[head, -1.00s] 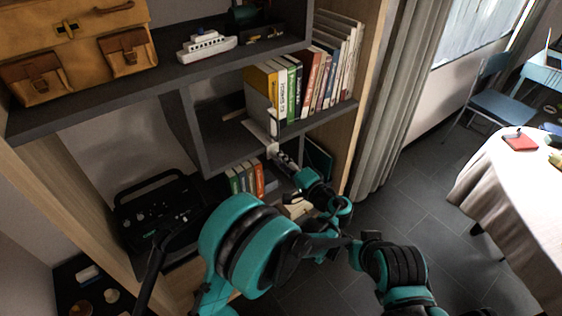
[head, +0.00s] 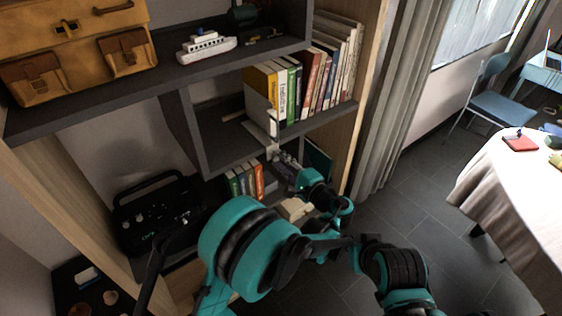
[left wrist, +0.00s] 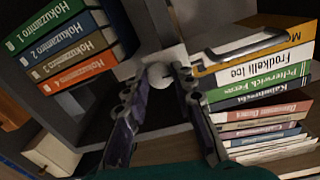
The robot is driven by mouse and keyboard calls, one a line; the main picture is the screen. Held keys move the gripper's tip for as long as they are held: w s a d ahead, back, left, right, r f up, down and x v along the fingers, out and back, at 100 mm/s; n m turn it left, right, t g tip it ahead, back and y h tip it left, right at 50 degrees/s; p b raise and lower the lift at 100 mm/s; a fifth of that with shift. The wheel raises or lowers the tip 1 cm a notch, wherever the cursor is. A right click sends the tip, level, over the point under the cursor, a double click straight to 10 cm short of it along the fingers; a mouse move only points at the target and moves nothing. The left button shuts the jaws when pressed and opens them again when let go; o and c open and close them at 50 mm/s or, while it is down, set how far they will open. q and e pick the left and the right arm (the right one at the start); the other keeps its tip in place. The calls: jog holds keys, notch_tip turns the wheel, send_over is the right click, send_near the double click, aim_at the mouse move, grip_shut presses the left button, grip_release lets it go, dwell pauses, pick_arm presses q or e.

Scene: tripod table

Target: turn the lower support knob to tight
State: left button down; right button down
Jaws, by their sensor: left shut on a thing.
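My left gripper (head: 283,157) reaches to the middle shelf's front edge, with its dark purple fingers seen from above. In the left wrist view its two fingers (left wrist: 158,82) stand on either side of a pale round knob (left wrist: 160,76) and are shut on it. The knob sits at the end of a grey support bracket (left wrist: 156,32) by the shelf board. The knob's turn marking cannot be read. My right gripper is not in view.
Upper books (head: 307,85) stand right of the support, and lower books (head: 246,179) stand below it. A black radio (head: 158,218) sits at the lower left. A toy ship (head: 207,46) and tan bag (head: 75,45) are on top. The floor (head: 410,215) at right is clear.

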pick_arm(q)
jog(key=c, duration=1.3)
grip_release()
jog(key=shift+w+a, duration=0.1)
jog(key=shift+o, duration=0.2)
